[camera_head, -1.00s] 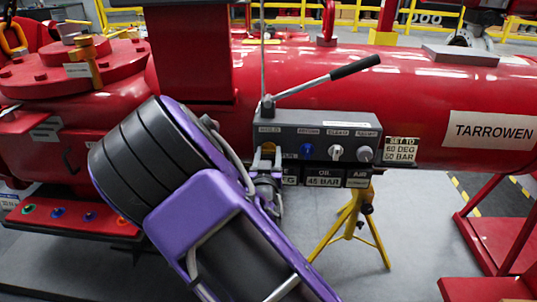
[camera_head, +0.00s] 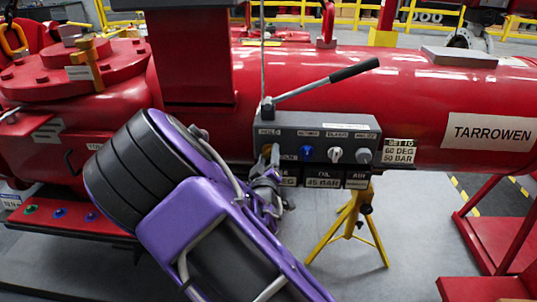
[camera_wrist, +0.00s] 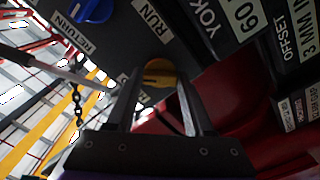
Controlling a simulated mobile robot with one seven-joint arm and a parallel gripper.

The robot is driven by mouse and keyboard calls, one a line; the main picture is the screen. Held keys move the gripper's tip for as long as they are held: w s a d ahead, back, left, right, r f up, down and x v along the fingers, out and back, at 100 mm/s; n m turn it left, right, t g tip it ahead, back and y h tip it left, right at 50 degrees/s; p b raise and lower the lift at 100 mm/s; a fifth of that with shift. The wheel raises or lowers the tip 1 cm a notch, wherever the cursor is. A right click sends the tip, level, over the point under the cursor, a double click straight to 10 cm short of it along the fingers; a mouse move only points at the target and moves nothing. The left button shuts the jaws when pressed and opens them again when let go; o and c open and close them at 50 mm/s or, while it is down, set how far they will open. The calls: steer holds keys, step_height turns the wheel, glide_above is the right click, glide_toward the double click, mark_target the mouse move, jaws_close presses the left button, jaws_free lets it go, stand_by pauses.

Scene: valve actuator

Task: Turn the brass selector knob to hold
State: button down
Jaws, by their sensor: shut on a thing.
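The brass selector knob (camera_head: 267,149) is at the left end of the grey control box (camera_head: 310,120), and its lower part is covered by my gripper in the head view. In the wrist view the round brass knob (camera_wrist: 159,72) sits between my fingertips, with a dark slot or mark across its face. My gripper (camera_wrist: 160,82) is shut on it, one finger on each side. In the head view my gripper (camera_head: 270,160) reaches up to the box from below. A RUN label (camera_wrist: 148,18) is beside the knob; the knob's exact pointing is hard to read.
A blue knob (camera_head: 307,151), a white knob (camera_head: 335,154) and a grey knob (camera_head: 362,155) sit to the right on the box. A lever with a black grip (camera_head: 355,68) rises above it. A yellow stand (camera_head: 350,225) is below right.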

steer(key=n+p, duration=0.1)
steer(key=n, duration=0.3)
steer(key=shift+n, duration=0.3)
steer(key=shift+n+p, duration=0.5)
steer(key=shift+n, duration=1.4)
steer(key=shift+c, duration=1.4)
jaws_free()
steer(key=s+p, duration=0.1)
steer(key=s, duration=1.6)
steer(key=shift+s+a, duration=0.25)
steer(key=shift+a, duration=0.05)
